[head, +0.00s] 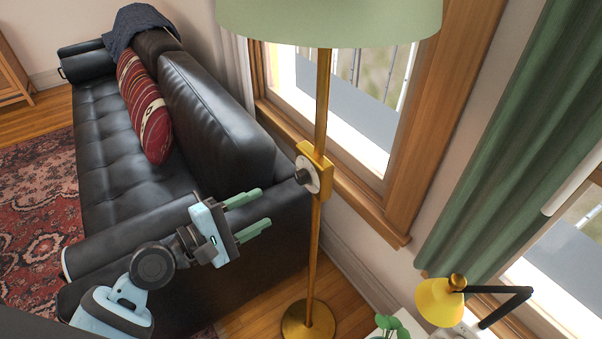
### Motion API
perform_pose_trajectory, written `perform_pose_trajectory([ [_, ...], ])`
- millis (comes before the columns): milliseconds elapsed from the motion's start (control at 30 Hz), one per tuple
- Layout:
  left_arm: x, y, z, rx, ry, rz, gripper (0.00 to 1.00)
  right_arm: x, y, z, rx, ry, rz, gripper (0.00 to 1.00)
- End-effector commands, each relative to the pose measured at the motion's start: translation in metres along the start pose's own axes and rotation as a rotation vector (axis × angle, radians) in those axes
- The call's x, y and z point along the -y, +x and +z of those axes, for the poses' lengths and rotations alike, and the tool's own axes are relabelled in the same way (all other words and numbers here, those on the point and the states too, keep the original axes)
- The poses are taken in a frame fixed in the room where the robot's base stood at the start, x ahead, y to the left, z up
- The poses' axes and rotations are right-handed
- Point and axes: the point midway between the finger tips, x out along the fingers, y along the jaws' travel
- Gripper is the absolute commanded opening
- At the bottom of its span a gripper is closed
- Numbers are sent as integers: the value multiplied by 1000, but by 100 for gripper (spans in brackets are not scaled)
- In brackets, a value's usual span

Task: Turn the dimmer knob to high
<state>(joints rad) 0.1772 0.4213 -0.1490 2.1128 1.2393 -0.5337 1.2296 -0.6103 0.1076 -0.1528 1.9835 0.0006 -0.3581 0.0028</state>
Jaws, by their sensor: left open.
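The dimmer knob (301,176) is a small dark knob on a pale round dial, fixed to a brass block (321,172) on the pole of a floor lamp (322,110). The lamp has a pale green shade (330,20) and a round brass base (308,322). The dial faces left, and its setting is too small to read. My left gripper (258,212) has green fingers, parted and empty. It is to the left of the knob and lower in the picture, apart from it. My right gripper does not show.
A black leather sofa (130,180) with a red striped cushion (143,107) is behind my left arm. A window (360,110) and green curtain (500,150) are right of the lamp. A yellow desk lamp (440,300) and a plant (388,326) stand at lower right.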

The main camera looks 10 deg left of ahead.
Motion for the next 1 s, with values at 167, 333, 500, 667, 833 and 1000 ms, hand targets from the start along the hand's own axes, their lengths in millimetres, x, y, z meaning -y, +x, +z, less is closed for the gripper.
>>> perform_pose_trajectory([
  [167, -24, 5, 10, 63, -105, 25, 50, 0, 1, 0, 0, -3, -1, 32],
  [333, -26, 5, 11, 71, -120, 27, 50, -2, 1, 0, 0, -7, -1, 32],
  [500, -28, 15, 12, 70, -118, 31, 50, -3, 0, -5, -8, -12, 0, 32],
  [667, -30, 38, 14, 71, -116, 32, 50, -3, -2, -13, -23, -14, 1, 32],
  [833, -30, 63, 16, 71, -116, 31, 50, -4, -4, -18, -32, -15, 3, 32],
  [1000, -29, 78, 16, 69, -115, 29, 50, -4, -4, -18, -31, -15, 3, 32],
])
